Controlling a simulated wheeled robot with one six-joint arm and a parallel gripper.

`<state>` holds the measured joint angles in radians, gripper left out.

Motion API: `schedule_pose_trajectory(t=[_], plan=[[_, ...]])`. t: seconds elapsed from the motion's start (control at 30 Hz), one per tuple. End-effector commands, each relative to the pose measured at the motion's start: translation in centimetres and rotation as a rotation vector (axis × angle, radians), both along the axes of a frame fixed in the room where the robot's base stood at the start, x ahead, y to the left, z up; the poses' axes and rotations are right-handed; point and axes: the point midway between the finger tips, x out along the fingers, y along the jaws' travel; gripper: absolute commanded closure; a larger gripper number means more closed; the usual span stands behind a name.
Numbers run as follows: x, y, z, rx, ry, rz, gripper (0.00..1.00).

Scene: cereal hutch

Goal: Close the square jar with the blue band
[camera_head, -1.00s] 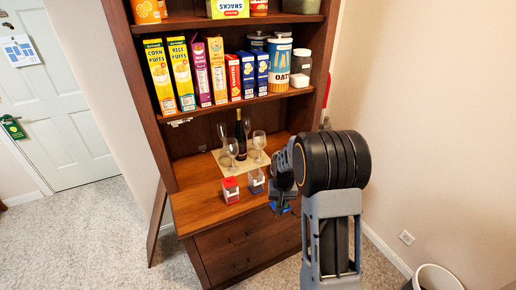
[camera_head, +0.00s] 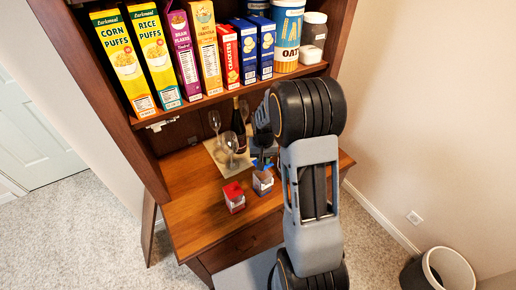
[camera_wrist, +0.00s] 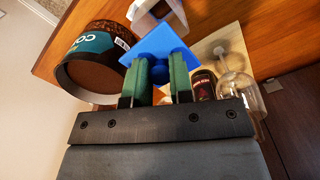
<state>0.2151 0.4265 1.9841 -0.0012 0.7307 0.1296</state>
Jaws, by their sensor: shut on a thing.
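The square jar with the blue band (camera_head: 262,184) stands on the wooden counter, to the right of a red-topped square jar (camera_head: 234,198). My gripper (camera_head: 263,157) is above and just behind the blue-banded jar in the head view, partly hidden by my arm. In the wrist view my gripper (camera_wrist: 163,75) is shut on a square blue lid (camera_wrist: 160,47), held between its green fingers. A pale square jar (camera_wrist: 156,14) shows just past the lid, partly covered by it. I cannot tell whether lid and jar touch.
A dark canister with a teal label (camera_wrist: 98,55) is close left of the lid. Wine glasses (camera_head: 230,143) and a dark bottle (camera_head: 239,128) stand on a mat behind the jars. A shelf with several cereal boxes (camera_head: 158,55) overhangs the counter. A bin (camera_head: 447,270) stands lower right.

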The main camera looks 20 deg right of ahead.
Motion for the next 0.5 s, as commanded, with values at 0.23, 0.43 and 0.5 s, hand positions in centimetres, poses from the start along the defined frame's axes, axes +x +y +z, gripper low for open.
schedule_pose_trajectory(t=[0.23,0.43,0.5], plan=[[-0.1,-0.5,-0.7,0.000,0.001,-0.011,0.98],[-0.1,-0.6,-2.1,0.000,0.001,-0.014,0.98],[-0.1,-0.6,-2.6,0.000,0.001,-0.013,0.98]])
